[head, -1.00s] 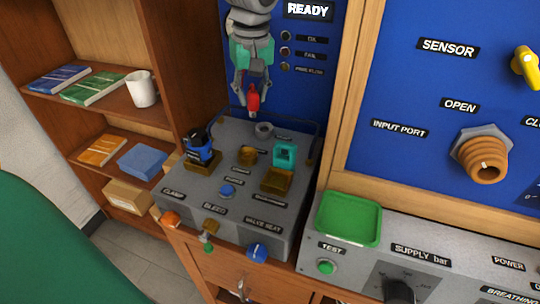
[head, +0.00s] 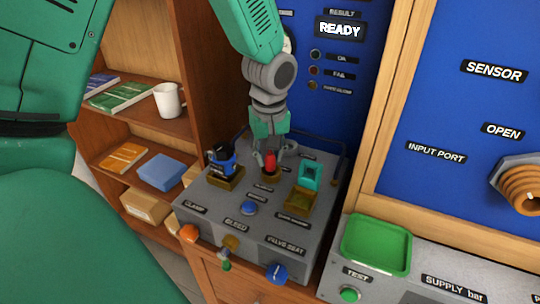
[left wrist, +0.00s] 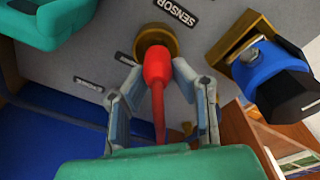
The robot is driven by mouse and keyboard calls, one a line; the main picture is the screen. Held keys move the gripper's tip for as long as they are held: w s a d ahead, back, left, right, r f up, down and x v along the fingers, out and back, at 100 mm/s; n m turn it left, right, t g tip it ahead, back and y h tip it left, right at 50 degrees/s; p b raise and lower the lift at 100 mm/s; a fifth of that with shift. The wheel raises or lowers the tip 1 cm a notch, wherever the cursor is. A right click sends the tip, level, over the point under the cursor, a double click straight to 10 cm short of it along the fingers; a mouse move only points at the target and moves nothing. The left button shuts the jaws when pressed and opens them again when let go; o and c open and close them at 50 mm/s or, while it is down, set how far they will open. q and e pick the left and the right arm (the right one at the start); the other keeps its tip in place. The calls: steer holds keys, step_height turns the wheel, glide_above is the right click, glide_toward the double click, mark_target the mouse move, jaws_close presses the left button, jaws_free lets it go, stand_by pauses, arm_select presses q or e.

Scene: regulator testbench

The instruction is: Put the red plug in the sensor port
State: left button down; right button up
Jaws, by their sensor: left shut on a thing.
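The red plug (head: 270,163) is held upright by my left gripper (head: 271,152), low over the testbench block. In the left wrist view my left gripper (left wrist: 158,82) is shut around the red plug (left wrist: 157,65), whose far end overlaps a round brass port (left wrist: 143,42). The label SENSOR (left wrist: 175,13) is beside this port. I cannot tell whether the plug's tip is inside the port or just above it. In the head view the gripper and plug mostly hide the port. My right gripper is not in view.
A blue-and-black part (head: 221,159) stands in a brass holder close to the left of the gripper. A teal square part (head: 311,176) is to the right. A green tray (head: 376,245) is on the right-hand bench. Wooden shelves are at the left.

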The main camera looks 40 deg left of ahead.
mark_target(270, 156)
arm_select(q)
steer(key=shift+a, duration=0.1)
steer(key=c, duration=1.3)
jaws_free()
steer(key=shift+d, duration=0.45)
steer(key=shift+r, duration=0.15)
steer(key=shift+a+r, duration=0.1)
steer(key=shift+r, duration=0.2)
steer(key=r, duration=0.7)
steer(key=d+r+p, duration=0.1)
steer(key=r, duration=0.3)
steer(key=shift+s+r, duration=0.1)
steer(key=shift+s, duration=0.2)
steer(key=shift+a, duration=0.3)
